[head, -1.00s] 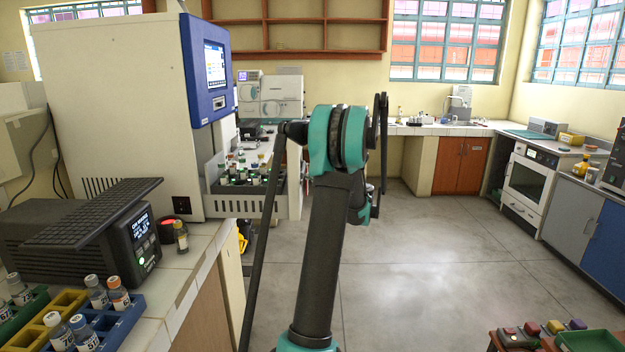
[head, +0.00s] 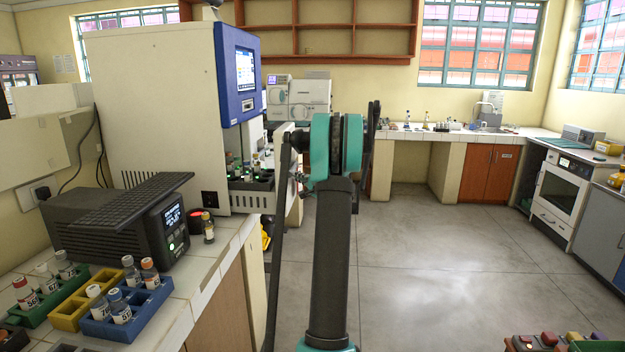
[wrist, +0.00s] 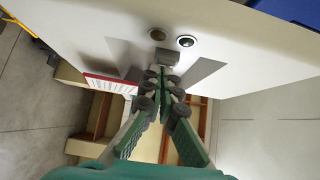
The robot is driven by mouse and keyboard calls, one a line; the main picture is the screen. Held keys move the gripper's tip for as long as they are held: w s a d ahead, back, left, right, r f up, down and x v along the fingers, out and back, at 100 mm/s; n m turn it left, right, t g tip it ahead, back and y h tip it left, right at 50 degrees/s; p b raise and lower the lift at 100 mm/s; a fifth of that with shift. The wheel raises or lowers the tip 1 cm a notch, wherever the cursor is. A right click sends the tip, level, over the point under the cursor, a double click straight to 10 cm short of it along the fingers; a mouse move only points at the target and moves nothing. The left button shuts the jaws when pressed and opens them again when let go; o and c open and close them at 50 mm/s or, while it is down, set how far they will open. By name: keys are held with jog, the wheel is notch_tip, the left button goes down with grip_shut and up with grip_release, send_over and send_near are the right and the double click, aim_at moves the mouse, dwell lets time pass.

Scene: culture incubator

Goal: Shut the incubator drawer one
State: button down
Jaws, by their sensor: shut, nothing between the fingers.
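The incubator (head: 160,110) is a tall white box with a blue front panel and a lit screen, on the left counter in the head view. In the wrist view my gripper (wrist: 165,72) is shut and empty. Its fingertips are at a broad white panel (wrist: 90,40), close to a small grey block and two round fittings; I cannot tell whether they touch. In the head view my arm hides most of the gripper.
A black device (head: 120,220) with a small display and several racks of vials, one blue (head: 130,315), stand on the left tiled counter (head: 215,265). The grey floor (head: 440,260) to the right is open. Coloured items stand at the bottom right.

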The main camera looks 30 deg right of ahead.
aim_at(247, 175)
jog(key=w+a, duration=0.4)
jog(key=a, duration=0.2)
jog(key=w+a, duration=0.4)
jog(key=a, duration=0.2)
jog(key=w+a, duration=0.4)
jog(key=a, duration=0.2)
jog(key=shift+w+a, duration=0.2)
jog(key=shift+a, duration=0.15)
